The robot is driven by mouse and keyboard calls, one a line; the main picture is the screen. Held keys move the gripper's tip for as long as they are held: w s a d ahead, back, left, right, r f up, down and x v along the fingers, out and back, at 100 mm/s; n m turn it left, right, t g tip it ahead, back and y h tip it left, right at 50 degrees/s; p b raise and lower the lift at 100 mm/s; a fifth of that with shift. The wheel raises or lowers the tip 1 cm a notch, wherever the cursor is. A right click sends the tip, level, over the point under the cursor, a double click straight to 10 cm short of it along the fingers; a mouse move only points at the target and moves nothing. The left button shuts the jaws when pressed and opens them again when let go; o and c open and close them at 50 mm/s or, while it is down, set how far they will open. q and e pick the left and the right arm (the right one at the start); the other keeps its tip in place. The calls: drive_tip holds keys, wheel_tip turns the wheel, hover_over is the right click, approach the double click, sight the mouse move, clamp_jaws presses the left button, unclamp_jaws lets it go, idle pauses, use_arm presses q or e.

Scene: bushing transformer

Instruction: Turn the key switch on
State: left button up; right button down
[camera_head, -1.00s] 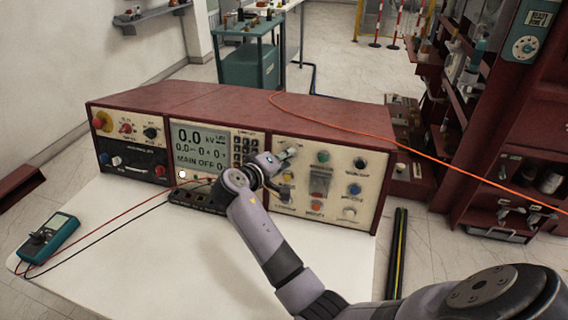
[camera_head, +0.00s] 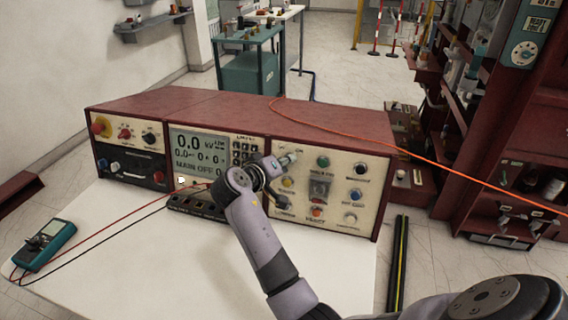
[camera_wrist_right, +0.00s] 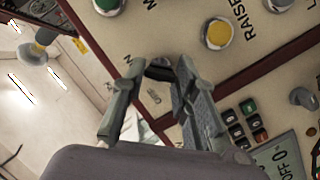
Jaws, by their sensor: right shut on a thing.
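The key switch (camera_wrist_right: 160,70) is a small dark part on the cream panel in the right wrist view, mostly hidden between my fingertips. My right gripper (camera_wrist_right: 158,76) is shut on it, one finger on each side. In the head view my right gripper (camera_head: 280,166) is against the upper left of the right-hand panel section and hides the switch there. The display (camera_head: 202,152) beside it reads 0.0 kV and MAIN OFF. My left gripper is not in view.
The red console (camera_head: 240,112) stands on a white table (camera_head: 180,255). Green (camera_head: 323,162) and yellow (camera_wrist_right: 217,34) buttons are close to the gripper. A multimeter (camera_head: 45,245) with red and black leads lies at left. An orange cable (camera_head: 400,150) crosses the console's right end.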

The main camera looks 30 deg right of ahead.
sight(283, 138)
drive_tip(key=c, duration=1.3)
unclamp_jaws()
drive_tip(key=r, duration=0.7)
drive_tip(key=shift+w+d+r, duration=0.15)
drive_tip(key=shift+w, duration=0.2)
drive_tip(key=r, duration=0.2)
drive_tip(key=shift+s+r, duration=0.3)
drive_tip(key=shift+s, duration=0.05)
